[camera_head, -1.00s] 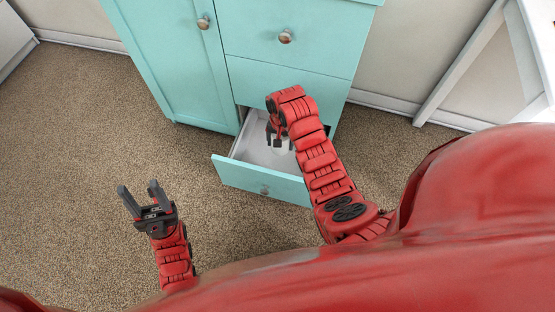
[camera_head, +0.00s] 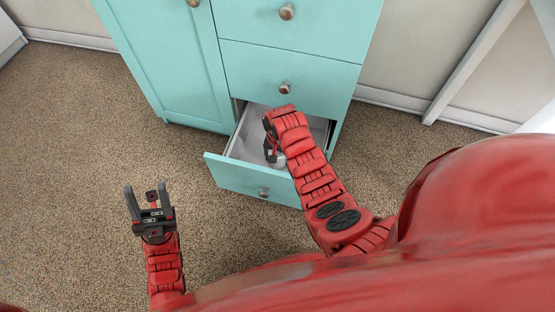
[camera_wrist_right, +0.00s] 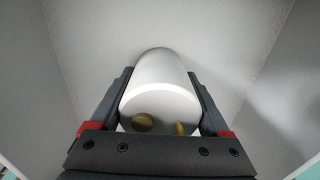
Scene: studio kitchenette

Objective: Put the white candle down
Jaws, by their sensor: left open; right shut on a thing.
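The white candle (camera_wrist_right: 160,78) is a smooth white cylinder between the fingers of my right gripper in the right wrist view, with two gold-brown spots on its near end. My right gripper (camera_head: 272,154) is shut on it and is down inside the open bottom drawer (camera_head: 245,179) of the turquoise cabinet. In the head view only a small white part of the candle (camera_head: 279,158) shows beside my fingers. I cannot tell whether it touches the drawer floor. My left gripper (camera_head: 147,192) is open and empty above the carpet, left of the drawer.
The cabinet (camera_head: 240,62) has closed drawers (camera_head: 285,65) above the open one and a closed door (camera_head: 165,65) at left. The drawer's walls stand close around my right gripper. Brown carpet (camera_head: 70,170) is clear at left. A white slanted leg (camera_head: 470,65) stands at right.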

